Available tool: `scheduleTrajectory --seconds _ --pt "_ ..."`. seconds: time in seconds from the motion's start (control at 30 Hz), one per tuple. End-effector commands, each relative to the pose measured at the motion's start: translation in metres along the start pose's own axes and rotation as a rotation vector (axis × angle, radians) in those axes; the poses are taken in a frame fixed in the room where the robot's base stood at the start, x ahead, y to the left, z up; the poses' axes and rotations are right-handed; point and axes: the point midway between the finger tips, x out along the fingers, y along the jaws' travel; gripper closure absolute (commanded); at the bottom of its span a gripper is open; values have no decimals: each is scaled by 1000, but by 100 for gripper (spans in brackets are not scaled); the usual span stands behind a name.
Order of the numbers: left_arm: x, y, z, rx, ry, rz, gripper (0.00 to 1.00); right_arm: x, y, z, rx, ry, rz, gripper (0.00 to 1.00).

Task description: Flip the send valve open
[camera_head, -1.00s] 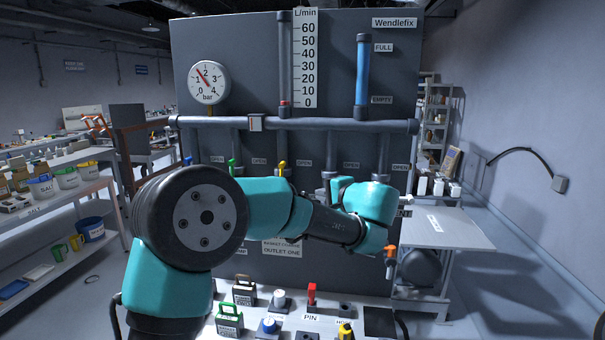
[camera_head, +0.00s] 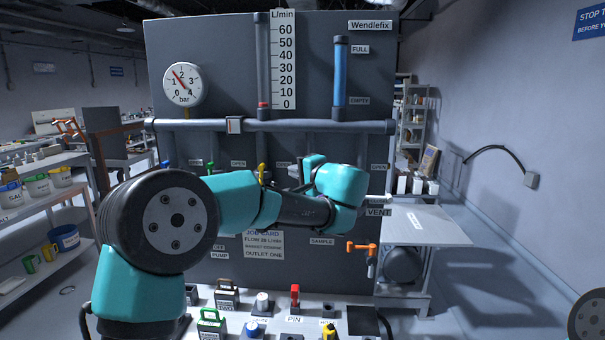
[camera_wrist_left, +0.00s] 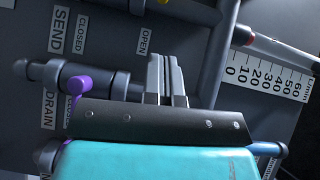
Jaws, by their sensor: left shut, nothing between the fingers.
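A purple lever (camera_wrist_left: 78,85) by the DRAIN label (camera_wrist_left: 48,108) is partly hidden by my gripper. My left gripper (camera_head: 292,178) is at the panel, right of the yellow lever. Its fingers (camera_wrist_left: 165,70) are shut and empty. Contact with the lever cannot be told.
A green lever (camera_head: 211,167) stands farther left. An orange lever (camera_head: 362,247) juts out at lower right. A horizontal pipe (camera_head: 200,125) crosses above the valves. A bench with bottles and parts (camera_head: 262,305) lies below. A side table (camera_head: 425,222) stands right.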

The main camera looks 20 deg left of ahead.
Motion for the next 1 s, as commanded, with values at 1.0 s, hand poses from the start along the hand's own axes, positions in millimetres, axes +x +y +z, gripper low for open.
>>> scheduleTrajectory --seconds 1.0 --pt "80 0 29 -2 1 3 100 0 0 0 0 0 0 7"
